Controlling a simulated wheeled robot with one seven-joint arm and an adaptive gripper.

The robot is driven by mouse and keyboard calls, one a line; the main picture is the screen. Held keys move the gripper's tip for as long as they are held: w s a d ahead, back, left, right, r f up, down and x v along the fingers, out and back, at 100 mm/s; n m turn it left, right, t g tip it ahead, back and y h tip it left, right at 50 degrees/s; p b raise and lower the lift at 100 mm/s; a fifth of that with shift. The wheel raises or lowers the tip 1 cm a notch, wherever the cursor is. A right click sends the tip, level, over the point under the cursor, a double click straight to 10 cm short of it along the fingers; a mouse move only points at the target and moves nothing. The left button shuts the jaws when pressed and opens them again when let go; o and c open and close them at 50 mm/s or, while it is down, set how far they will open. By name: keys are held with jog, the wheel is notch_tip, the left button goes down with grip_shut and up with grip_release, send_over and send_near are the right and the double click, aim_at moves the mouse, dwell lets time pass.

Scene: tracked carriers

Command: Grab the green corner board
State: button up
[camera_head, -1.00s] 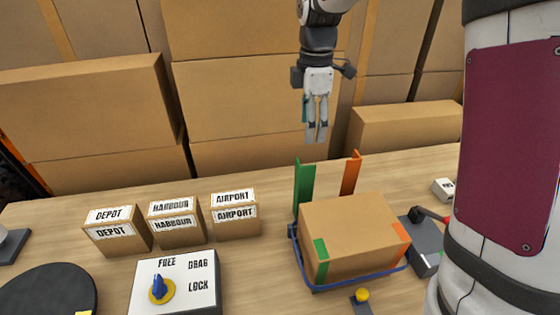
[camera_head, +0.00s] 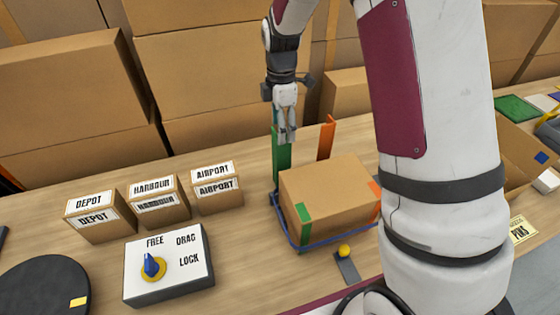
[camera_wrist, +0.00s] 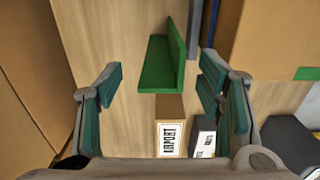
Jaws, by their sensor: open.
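The green corner board (camera_head: 282,160) stands upright at the back left corner of the cardboard box, just left of it. In the wrist view the green corner board (camera_wrist: 162,62) shows as an L-shaped piece ahead of my gripper, between the lines of the two fingers. My gripper (camera_head: 285,138) points down above the back of the table, at the top of the board in the head view. In the wrist view my gripper (camera_wrist: 163,100) is open, with nothing between its pads. I cannot tell whether a finger touches the board.
The cardboard box (camera_head: 330,192) sits within a blue strap (camera_head: 308,245), with an orange corner board (camera_head: 326,138) behind it. Cartons labelled AIRPORT (camera_head: 217,190), HARBOUR (camera_head: 158,203) and DEPOT (camera_head: 100,218) stand left. A switch box (camera_head: 168,267) is in front. Large cartons (camera_head: 205,70) form a wall behind.

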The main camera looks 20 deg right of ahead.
aim_at(281, 159)
notch_tip(281, 159, down, 3)
jog(key=shift+d+r, duration=0.1)
jog(key=shift+c, duration=0.6)
